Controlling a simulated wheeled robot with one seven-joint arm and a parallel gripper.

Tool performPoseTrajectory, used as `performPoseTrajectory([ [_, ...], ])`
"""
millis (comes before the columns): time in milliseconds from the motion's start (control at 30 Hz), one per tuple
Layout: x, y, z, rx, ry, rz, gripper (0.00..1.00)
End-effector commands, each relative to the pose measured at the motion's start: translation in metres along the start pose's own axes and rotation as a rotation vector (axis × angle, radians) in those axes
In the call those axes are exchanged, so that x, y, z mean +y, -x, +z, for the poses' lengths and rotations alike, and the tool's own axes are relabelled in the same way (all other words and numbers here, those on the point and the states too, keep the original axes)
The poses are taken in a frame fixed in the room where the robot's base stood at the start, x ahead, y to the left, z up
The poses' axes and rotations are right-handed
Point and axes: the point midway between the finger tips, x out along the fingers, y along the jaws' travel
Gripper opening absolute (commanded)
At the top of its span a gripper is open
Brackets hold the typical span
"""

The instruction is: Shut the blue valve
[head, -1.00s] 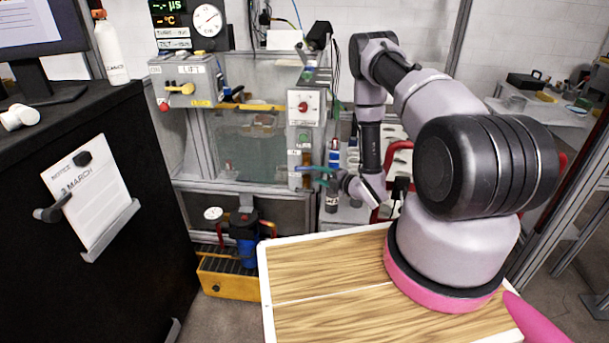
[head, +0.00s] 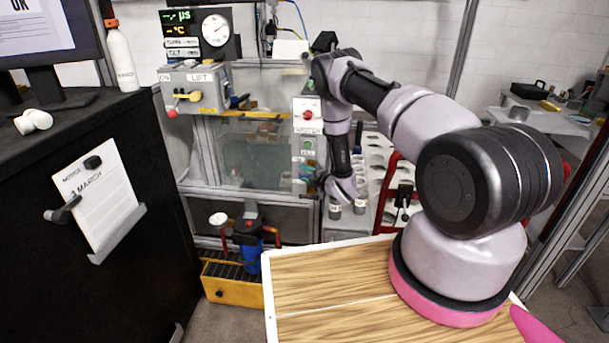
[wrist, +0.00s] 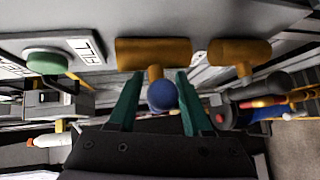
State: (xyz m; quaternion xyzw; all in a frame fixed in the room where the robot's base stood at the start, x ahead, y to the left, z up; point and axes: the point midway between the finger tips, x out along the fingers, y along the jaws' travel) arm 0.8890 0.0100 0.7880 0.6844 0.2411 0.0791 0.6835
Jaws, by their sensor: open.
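The blue valve shows in the wrist view as a round blue knob (wrist: 162,95) on a brass-coloured stem below a brass-coloured pipe body (wrist: 153,52). My gripper (wrist: 160,92) is open, with one teal finger on each side of the blue knob. A gap shows beside the right finger; I cannot tell whether either finger touches the knob. In the head view my gripper (head: 307,174) is small and partly hidden by my arm, in front of the rig's lower right part. I cannot make out the blue valve in the head view.
A second brass-coloured fitting (wrist: 240,52) sits to the right in the wrist view. A green button (wrist: 47,62) beside a FILL label is at the left. In the head view, a LIFT box (head: 192,90), a blue filter housing (head: 248,240) and a red frame (head: 388,195) stand near my arm.

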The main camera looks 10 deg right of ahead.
Motion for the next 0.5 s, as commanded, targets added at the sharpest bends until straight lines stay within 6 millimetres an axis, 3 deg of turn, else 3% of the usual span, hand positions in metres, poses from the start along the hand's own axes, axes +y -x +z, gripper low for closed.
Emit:
performPoseTrajectory([
  [233, 0.0001, -0.0011, 0.0002, 0.0, 0.0, 0.0, 0.49],
  [267, 0.0001, -0.0011, 0.0002, 0.0, 0.0, 0.0, 0.46],
  [367, 0.0001, -0.001, 0.0003, 0.0, 0.0, 0.0, 0.07],
  [400, 0.0001, -0.001, 0.0002, 0.0, 0.0, 0.0, 0.0],
  [500, 0.0, -0.0009, 0.0003, 0.0, 0.0, 0.0, 0.0],
])
